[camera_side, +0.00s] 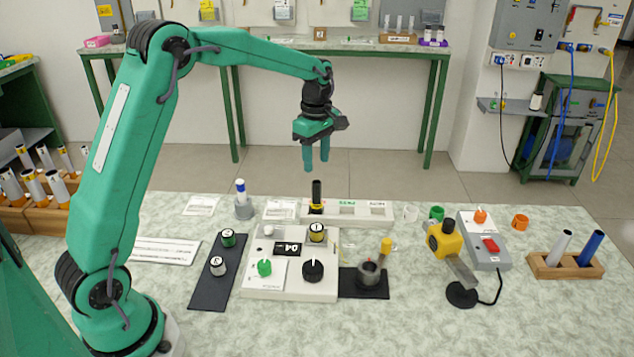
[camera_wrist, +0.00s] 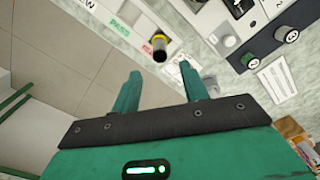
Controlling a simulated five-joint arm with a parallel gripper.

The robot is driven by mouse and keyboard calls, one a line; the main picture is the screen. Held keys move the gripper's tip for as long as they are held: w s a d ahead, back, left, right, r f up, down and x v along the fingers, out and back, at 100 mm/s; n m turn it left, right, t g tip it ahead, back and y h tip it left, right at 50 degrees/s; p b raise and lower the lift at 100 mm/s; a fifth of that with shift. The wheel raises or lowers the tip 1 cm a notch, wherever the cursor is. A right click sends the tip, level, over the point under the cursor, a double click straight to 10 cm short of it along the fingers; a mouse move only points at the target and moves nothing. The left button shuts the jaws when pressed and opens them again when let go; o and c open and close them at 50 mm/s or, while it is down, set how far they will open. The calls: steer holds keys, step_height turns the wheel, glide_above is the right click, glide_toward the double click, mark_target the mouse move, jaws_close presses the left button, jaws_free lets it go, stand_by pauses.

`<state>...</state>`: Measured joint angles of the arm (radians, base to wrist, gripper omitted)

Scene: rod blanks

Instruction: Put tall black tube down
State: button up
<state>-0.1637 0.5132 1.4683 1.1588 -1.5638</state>
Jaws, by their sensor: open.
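The tall black tube (camera_side: 316,190) stands upright in the left slot of a white rack with labelled places. It has a yellow band near its foot. The tube (camera_wrist: 160,52) also shows in the wrist view, beyond the fingertips and beside a red-lettered label. My gripper (camera_side: 316,167) is open and empty, with its green fingers pointing down just above the tube's top. In the wrist view my gripper (camera_wrist: 163,80) has its two fingers spread wide with nothing between them.
The white rack (camera_side: 375,212) has other slots to the right. In front stand a control box (camera_side: 290,285) with knobs, a dark mat (camera_side: 213,285) with small cylinders, and a dark round holder (camera_side: 368,274). A blue-topped tube (camera_side: 241,190) stands left of the rack.

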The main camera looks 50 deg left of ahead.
stand_by(0.5)
steer(key=s+d+r+m+t, duration=0.3)
steer(key=s+d+r+m, duration=0.2)
steer(key=s+r+m, duration=0.7)
steer(key=s+d+f+m+t, duration=0.1)
steer(key=s+m, duration=0.3)
steer(key=s, duration=0.4)
steer(key=s+d+f+m+t, duration=0.1)
steer(key=s+d+f+m, duration=0.1)
steer(key=s, duration=0.6)
steer(key=shift+s+d+f+m+t, duration=0.2)
steer(key=shift+s+m+t, duration=0.1)
steer(key=shift+m, duration=0.6)
